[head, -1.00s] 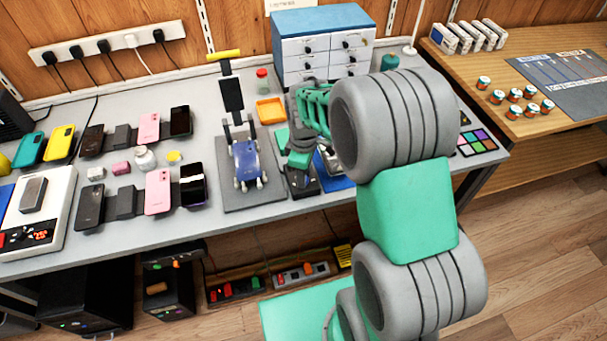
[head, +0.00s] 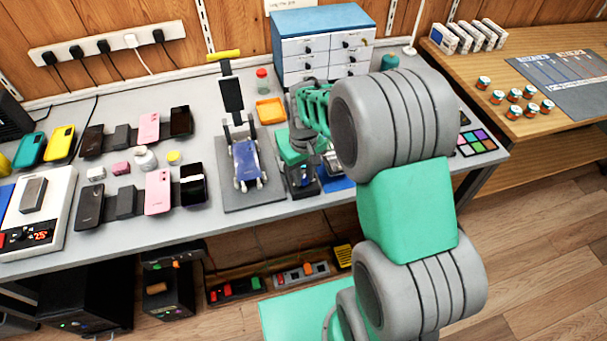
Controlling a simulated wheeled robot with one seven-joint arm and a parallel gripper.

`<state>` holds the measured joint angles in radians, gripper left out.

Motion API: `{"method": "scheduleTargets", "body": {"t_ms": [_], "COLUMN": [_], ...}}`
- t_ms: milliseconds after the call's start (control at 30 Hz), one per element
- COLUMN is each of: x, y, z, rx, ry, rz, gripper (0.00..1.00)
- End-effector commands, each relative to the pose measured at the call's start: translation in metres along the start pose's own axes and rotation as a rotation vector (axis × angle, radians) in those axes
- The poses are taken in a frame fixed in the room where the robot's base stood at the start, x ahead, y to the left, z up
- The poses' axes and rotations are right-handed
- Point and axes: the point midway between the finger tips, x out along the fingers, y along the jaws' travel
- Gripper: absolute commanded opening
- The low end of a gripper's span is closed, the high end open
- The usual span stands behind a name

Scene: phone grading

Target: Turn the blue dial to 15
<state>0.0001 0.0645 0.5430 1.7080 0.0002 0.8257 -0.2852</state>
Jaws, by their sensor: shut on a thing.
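My gripper (head: 303,173) is low over a dark device (head: 306,191) near the front of the grey bench, right of the press stand. It is shut, and its fingers point down at the top of the device. The blue dial is not clearly visible; my gripper and wrist cover the place where it appears to be held. The dial's scale and reading cannot be made out from here.
An orange tray (head: 270,111) and a drawer cabinet (head: 322,48) are behind. A blue mat (head: 338,183) and a colour chart (head: 476,143) lie right. Several phones fill the bench's left side.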

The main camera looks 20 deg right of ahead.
Motion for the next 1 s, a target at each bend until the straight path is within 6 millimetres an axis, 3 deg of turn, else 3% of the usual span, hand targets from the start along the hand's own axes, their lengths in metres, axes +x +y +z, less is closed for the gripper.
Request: {"method": "scheduleTargets", "body": {"t_ms": [500, 533, 800, 1000], "x": [-0.0004, -0.0004, -0.0002, -0.0003], "y": [-0.0006, -0.0006, -0.0003, -0.0002], "z": [-0.0001, -0.0001, 0.0, 0.0], "rx": [0.022, 0.022, 0.023, 0.023], "ry": [0.0, 0.0, 0.0, 0.0], "rz": [-0.001, -0.001, -0.001, 0.0], "gripper": [0.0, 0.26, 0.47, 0.47]}}
